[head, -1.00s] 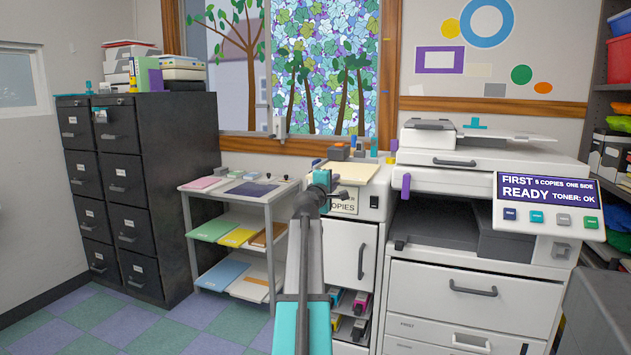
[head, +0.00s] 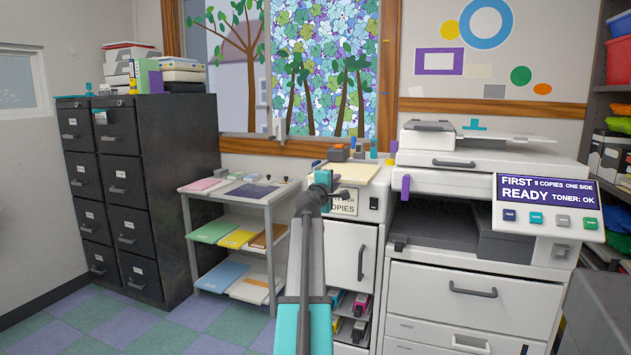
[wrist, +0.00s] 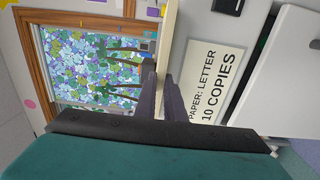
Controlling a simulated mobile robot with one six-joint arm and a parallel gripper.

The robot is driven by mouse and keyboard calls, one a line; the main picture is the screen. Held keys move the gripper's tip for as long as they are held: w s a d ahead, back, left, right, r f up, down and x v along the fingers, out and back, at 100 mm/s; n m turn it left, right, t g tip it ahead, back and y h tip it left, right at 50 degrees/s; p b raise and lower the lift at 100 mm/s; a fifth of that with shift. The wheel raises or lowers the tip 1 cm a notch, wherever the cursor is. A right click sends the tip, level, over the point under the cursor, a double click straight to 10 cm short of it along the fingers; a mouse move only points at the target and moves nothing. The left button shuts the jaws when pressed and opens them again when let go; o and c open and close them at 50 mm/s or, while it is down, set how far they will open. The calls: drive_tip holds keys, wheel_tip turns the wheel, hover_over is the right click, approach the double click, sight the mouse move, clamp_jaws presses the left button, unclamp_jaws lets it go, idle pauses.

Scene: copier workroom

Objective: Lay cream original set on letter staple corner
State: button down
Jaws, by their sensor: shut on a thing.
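The cream original set (head: 356,171) is a flat pale sheet stack at the top of the white cabinet beside the copier. My gripper (head: 322,188) is at its front left edge. In the wrist view, my gripper's dark fingers (wrist: 160,90) are shut on the set's edge, a thin cream strip (wrist: 169,35). I cannot tell if the set rests on the cabinet or is slightly raised. A card (wrist: 214,88) below it reads "PAPER: LETTER 10 COPIES"; my gripper partly covers it in the head view. I cannot single out a staple corner.
The copier (head: 470,165) stands right of the cabinet, its panel reading "FIRST" and "READY". Small items (head: 340,153) sit behind the cream set. A grey cart (head: 240,199) with coloured paper stands left, then dark filing cabinets (head: 140,190). The floor at lower left is clear.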

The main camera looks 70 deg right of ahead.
drive_tip(key=shift+w+d+r, duration=0.1)
drive_tip(key=shift+w+d, duration=0.25)
drive_tip(key=shift+d, duration=0.3)
drive_tip(key=c, duration=1.8)
unclamp_jaws()
drive_tip(key=shift+o, duration=0.2)
drive_tip(key=shift+s, duration=0.1)
drive_tip(key=shift+s+a, duration=0.1)
drive_tip(key=a+p, duration=0.1)
drive_tip(key=a, duration=1.2)
drive_tip(key=shift+s+a+p, duration=0.25)
drive_tip(key=shift+s+p, duration=0.05)
drive_tip(key=shift+p, duration=0.05)
drive_tip(key=shift+w, duration=0.1)
